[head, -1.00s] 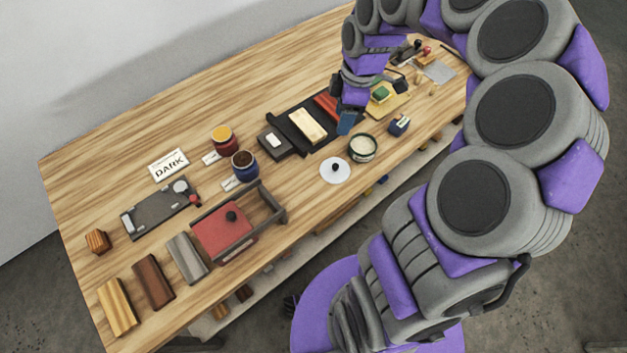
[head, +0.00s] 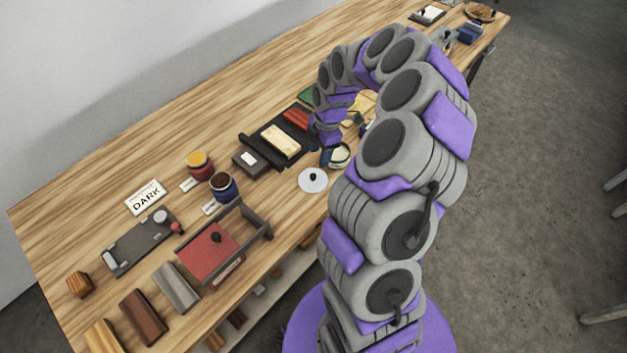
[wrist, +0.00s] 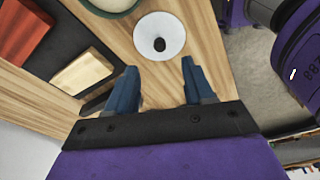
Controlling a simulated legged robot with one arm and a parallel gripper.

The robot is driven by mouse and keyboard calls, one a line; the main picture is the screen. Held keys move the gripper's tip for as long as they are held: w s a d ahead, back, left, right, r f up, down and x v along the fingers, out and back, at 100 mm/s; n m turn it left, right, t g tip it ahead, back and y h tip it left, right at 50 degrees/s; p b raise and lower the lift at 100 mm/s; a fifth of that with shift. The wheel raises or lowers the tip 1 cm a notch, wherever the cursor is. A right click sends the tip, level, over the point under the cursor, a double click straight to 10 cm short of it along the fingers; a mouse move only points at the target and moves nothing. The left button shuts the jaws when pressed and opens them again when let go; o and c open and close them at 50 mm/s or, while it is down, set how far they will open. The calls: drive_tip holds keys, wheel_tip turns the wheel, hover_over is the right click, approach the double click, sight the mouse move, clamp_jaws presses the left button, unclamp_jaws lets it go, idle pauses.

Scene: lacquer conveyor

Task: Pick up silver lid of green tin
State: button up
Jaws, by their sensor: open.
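The silver lid (head: 313,180) is a pale disc with a dark knob, lying flat on the wooden table near its front edge. It also shows in the wrist view (wrist: 160,36), ahead of my gripper and between the lines of its fingers. The green tin (head: 338,156) stands just beyond the lid, uncovered and partly hidden by my arm. Its rim shows at the top edge of the wrist view (wrist: 108,5). My gripper (wrist: 158,80) is open and empty, its blue fingers apart and short of the lid.
A black tray (head: 262,141) holding a cream block (head: 280,141) lies left of my gripper. The table edge is close beside the lid.

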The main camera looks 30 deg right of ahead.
hover_over(313, 174)
drive_tip(key=f, duration=0.4)
drive_tip(key=shift+s+d+f+b, duration=0.15)
drive_tip(key=shift+d+b, duration=0.15)
drive_tip(key=shift+d, duration=0.1)
drive_tip(key=f, duration=0.1)
drive_tip(key=f+b, duration=0.1)
drive_tip(key=f, duration=0.3)
drive_tip(key=shift+a, duration=0.3)
drive_tip(key=shift+r, duration=0.1)
drive_tip(key=shift+c, duration=0.2)
clamp_jaws()
